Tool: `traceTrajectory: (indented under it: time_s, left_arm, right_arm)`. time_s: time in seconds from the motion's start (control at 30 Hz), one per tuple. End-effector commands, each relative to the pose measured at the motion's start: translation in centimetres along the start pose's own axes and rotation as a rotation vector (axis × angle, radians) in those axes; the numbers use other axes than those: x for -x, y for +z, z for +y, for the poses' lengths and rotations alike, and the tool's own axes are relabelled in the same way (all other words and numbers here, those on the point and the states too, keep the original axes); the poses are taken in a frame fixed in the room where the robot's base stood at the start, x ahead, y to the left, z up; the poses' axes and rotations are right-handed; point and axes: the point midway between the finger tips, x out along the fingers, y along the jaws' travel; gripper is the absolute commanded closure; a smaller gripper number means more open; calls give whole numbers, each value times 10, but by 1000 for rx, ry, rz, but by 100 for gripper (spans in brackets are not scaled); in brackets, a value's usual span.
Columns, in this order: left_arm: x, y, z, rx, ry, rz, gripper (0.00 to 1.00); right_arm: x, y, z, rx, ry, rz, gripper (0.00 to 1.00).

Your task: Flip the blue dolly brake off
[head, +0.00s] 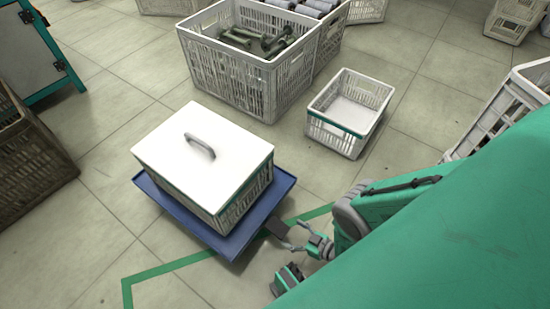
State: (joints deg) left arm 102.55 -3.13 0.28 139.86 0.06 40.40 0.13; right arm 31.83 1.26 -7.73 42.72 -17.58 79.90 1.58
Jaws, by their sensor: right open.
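The blue dolly (172,208) stands on the tiled floor in the middle of the head view, under a pale crate (245,197) with a white lid (190,157). A dark flat tab (274,232), which looks like the brake pedal, sticks out at the dolly's near right edge. My right gripper (294,236) is open, with its fingers beside the tab's outer end. I cannot tell whether they touch it. The dolly's wheels are hidden. I do not make out my left gripper.
A large crate (228,88) with dark green parts stands behind the dolly. A small empty crate (341,133) stands to the right. A brown crate (38,165) is at the left. Green tape (160,269) marks the floor; the near left floor is clear.

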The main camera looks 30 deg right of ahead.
Motion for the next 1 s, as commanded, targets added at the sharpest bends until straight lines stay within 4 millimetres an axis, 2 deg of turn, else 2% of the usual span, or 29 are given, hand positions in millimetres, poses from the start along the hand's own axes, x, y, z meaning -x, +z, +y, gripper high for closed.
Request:
traceTrajectory:
  time_s: [0.03,0.2,0.4,0.53,0.83,0.87,1.0]
  left_arm:
    - [-9,1,0,0,0,0,70]
    - [-25,2,0,0,0,-1,70]
    - [-37,2,0,0,0,-1,70]
    - [-40,2,0,0,0,-1,70]
    - [-39,2,0,0,0,0,70]
    - [-39,2,0,0,0,0,70]
    - [-39,2,0,0,0,0,70]
  right_arm:
    - [-15,3,-1,0,-1,4,28]
    - [-49,3,0,-1,0,2,28]
    - [-77,2,0,0,0,1,28]
    - [-84,1,0,0,0,0,28]
    - [-86,0,0,-1,0,-1,28]
    - [-86,0,0,-1,0,-1,35]
    - [-86,0,0,-1,0,-1,84]
